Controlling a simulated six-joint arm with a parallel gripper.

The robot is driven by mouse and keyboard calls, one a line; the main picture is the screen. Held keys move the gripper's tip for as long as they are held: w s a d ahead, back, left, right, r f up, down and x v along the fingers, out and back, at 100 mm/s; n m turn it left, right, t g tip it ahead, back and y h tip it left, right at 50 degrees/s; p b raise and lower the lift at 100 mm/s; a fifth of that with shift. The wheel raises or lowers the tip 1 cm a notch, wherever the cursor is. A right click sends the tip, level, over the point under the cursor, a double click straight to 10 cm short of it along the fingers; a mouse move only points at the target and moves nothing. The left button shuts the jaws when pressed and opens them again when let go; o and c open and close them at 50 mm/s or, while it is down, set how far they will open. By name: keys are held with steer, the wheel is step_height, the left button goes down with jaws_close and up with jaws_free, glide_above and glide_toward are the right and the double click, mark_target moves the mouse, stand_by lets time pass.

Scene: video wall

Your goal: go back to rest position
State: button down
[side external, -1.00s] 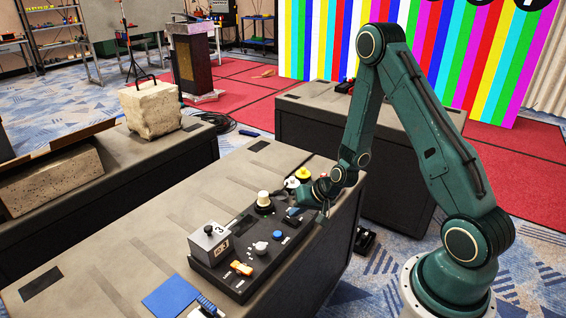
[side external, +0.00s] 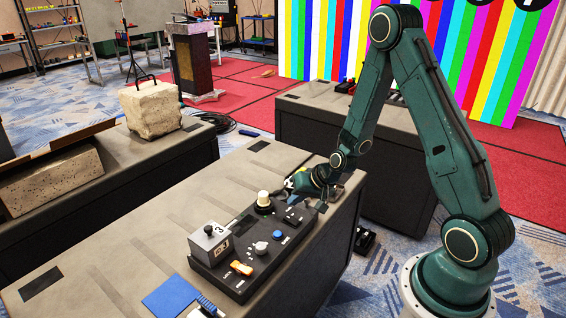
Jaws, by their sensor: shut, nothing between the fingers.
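My gripper (side external: 290,186) is shut and empty. It is at the far right end of the black control panel (side external: 222,281), low over or beside it; the small view does not show whether it touches. The panel lies on the grey table (side external: 120,235) and carries a grey box (side external: 210,241), a cream knob (side external: 264,198), a white knob (side external: 260,247), a blue button (side external: 278,235), an orange switch (side external: 241,267) and a black switch (side external: 293,216). My gripper and wrist hide the panel's far end, where a yellow button stood in view earlier.
A blue square (side external: 170,296) lies at the table's front. A stone block with a handle (side external: 152,110) stands on another table at the left. A dark bench (side external: 300,125) stands behind my arm, before a striped video wall (side external: 310,40). Space above the panel is clear.

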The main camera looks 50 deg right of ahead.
steer(key=shift+r, duration=0.5)
steer(key=s+a+r+n+g, duration=0.1)
steer(key=s+a+r+n, duration=0.25)
steer(key=r, duration=0.55)
steer(key=s+a+r+n, duration=0.2)
steer(key=s+a+r, duration=0.15)
steer(key=r, duration=0.45)
steer(key=s+a+r+n, duration=0.1)
steer(key=s+r, duration=0.3)
steer(key=s, duration=0.4)
steer(key=s+a+r+n+h, duration=0.1)
steer(key=s+a+r, duration=0.1)
steer(key=s+r, duration=0.3)
steer(key=s, duration=0.3)
steer(key=shift+s+a+r+g, duration=0.25)
steer(key=shift+r+g, duration=0.05)
steer(key=shift+g, duration=0.1)
